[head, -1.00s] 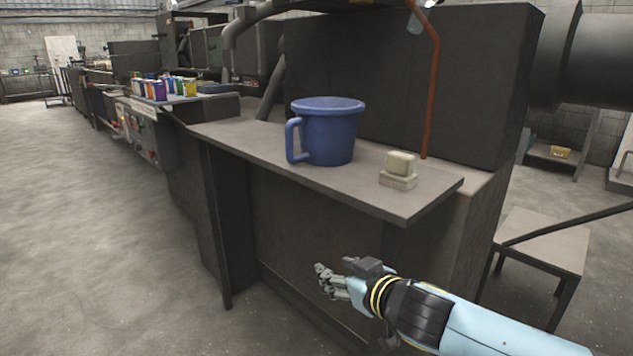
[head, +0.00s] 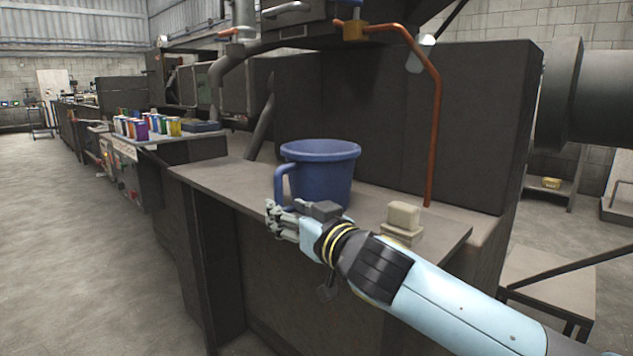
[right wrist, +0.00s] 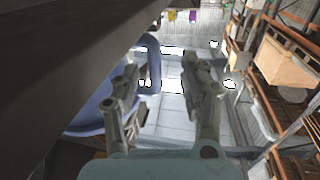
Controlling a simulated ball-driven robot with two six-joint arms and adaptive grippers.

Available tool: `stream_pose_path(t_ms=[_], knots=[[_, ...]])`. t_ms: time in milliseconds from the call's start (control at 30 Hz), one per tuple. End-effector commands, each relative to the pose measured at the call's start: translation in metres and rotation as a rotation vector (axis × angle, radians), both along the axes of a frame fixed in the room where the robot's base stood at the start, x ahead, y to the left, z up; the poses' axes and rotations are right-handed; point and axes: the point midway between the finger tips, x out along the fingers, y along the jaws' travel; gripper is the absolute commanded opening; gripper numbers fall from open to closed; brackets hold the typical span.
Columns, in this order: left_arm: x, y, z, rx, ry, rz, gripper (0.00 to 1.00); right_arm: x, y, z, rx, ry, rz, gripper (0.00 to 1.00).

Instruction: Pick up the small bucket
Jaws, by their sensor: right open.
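The small bucket (head: 324,176) is blue, with a side handle (head: 279,186) on its left, and stands upright on the grey bench top (head: 233,180) in the head view. My right gripper (head: 274,216) is open and empty, in front of the bucket's lower left, just below the handle in the picture. It hides part of the bucket's base. In the right wrist view the open fingers of the right gripper (right wrist: 157,88) show, with the blue bucket (right wrist: 98,112) behind the left finger. I cannot tell whether the gripper touches the bucket. My left gripper is not in view.
A pale block on a base (head: 403,222) stands right of the bucket, close to my right arm. A dark machine wall (head: 400,125) and an orange pipe (head: 433,130) rise behind. Several coloured containers (head: 150,126) stand farther left. The bench top left of the bucket is clear.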

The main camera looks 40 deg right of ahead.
Motion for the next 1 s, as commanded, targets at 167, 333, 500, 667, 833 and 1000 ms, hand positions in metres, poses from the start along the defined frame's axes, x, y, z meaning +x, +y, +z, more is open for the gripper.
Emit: stream_pose_path(t_ms=[167, 333, 500, 667, 833, 1000], knots=[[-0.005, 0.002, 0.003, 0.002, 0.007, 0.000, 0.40, 0.020, -0.007, 0.002, 0.000, -0.001, -0.001, 0.44], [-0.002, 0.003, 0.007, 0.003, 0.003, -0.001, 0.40, 0.045, -0.013, 0.001, 0.003, 0.000, -0.001, 0.44], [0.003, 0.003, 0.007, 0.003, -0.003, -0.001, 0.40, 0.053, -0.013, 0.000, 0.001, 0.001, 0.001, 0.44], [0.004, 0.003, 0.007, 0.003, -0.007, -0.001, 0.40, 0.053, -0.013, 0.000, 0.001, 0.002, 0.001, 0.44], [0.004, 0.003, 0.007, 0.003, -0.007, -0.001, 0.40, 0.053, -0.013, 0.000, 0.001, 0.002, 0.001, 0.22], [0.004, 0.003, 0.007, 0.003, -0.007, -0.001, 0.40, 0.053, -0.013, 0.000, 0.001, 0.002, 0.001, 0.00]])
